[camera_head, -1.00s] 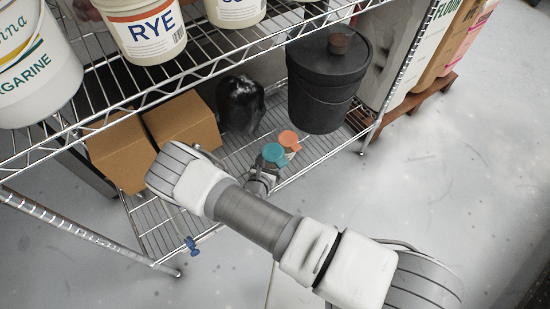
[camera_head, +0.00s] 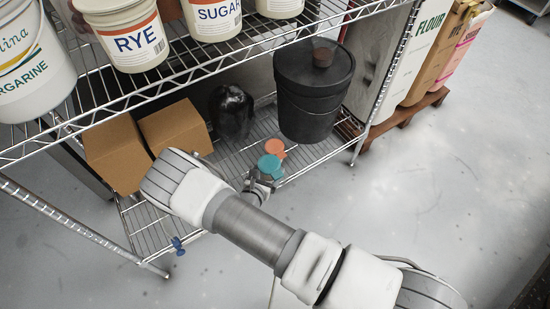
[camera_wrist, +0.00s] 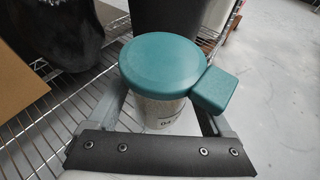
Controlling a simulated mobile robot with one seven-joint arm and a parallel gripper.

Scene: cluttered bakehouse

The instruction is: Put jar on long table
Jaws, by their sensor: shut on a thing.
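A jar with a round teal lid (camera_head: 270,164) is at the front of the bottom wire shelf; I cannot tell whether it is lifted clear of the wires. In the wrist view the lid (camera_wrist: 162,66), with a square teal tab on its right, tops a pale labelled body (camera_wrist: 165,112). My gripper (camera_head: 262,180) is shut on this jar, with a finger on each side of the body in the wrist view. The jar's base is hidden. A second jar with an orange lid (camera_head: 275,147) stands close behind it. No long table is in view.
The wire rack's bottom shelf (camera_head: 150,225) also holds cardboard boxes (camera_head: 117,152), a dark glossy object (camera_head: 231,112) and a black lidded bucket (camera_head: 312,105). The upper shelf's front edge (camera_head: 200,75) overhangs, carrying tubs. Open grey floor (camera_head: 440,200) lies right and in front.

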